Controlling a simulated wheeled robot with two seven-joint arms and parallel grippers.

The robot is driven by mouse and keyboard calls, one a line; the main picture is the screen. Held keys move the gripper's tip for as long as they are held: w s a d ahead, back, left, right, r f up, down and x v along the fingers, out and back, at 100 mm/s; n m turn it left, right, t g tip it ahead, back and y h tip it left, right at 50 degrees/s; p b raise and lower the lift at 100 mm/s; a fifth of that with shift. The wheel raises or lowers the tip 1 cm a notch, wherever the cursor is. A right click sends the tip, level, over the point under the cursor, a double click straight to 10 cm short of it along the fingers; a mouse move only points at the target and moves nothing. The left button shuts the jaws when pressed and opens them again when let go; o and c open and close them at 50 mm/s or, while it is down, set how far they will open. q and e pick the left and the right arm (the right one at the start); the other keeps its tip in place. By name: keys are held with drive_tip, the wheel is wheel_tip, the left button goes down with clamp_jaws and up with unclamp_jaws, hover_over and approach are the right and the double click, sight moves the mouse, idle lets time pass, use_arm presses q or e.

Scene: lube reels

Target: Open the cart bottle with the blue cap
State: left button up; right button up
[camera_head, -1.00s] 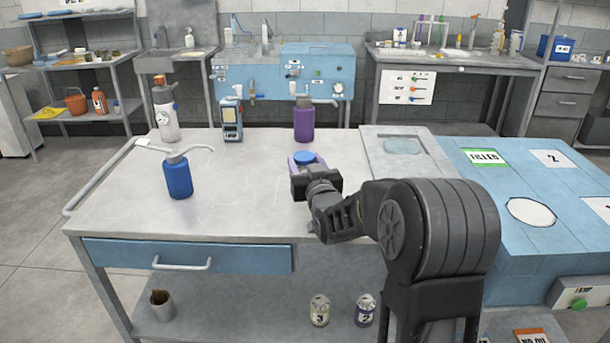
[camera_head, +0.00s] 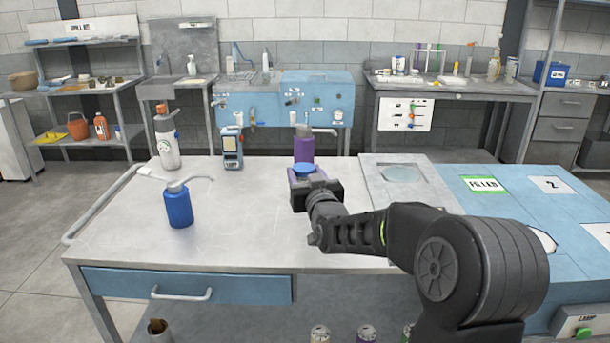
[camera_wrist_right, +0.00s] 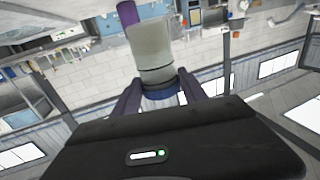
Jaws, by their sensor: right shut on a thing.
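The blue cap (camera_head: 305,168) shows just above my right gripper (camera_head: 306,183), over the cart top (camera_head: 250,225). In the right wrist view my fingers are shut around the blue cap (camera_wrist_right: 160,95). A pale grey bottle body (camera_wrist_right: 150,50) adjoins the cap there, with a dark band between them. My left gripper is not in view.
A purple pump bottle (camera_head: 303,146) stands close behind my right gripper. A blue pump bottle (camera_head: 178,207), a white bottle (camera_head: 167,150) and a blue-and-white device (camera_head: 231,150) stand to the left. The cart's middle is clear. A blue bench (camera_head: 510,215) adjoins on the right.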

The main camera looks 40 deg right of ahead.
clamp_jaws()
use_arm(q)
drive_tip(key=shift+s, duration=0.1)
use_arm(e)
drive_tip(key=shift+s, duration=0.1)
idle(0.7)
